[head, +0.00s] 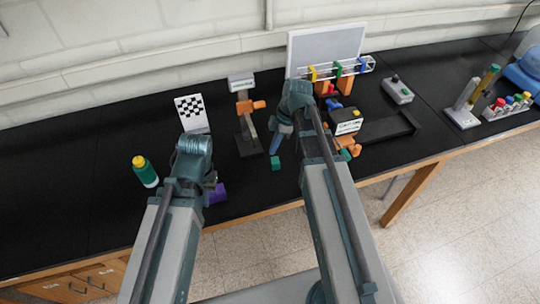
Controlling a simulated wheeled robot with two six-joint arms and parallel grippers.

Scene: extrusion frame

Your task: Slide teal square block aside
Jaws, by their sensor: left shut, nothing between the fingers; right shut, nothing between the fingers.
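The small teal square block (275,162) lies on the black bench top near the middle of the head view. My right gripper (275,146) points down just behind and above the block in the picture, with its fingers shut and empty. I cannot tell whether it touches the block. My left gripper (211,181) is mostly hidden behind my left arm, beside a purple block (217,194). It is shut and holds nothing.
A green bottle with a yellow cap (145,171) stands at the left. A checkered board (192,113) and a stand with an orange clamp (247,110) are behind. A black-and-yellow box (346,124) and orange parts sit right of my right arm. The bench's front edge is close.

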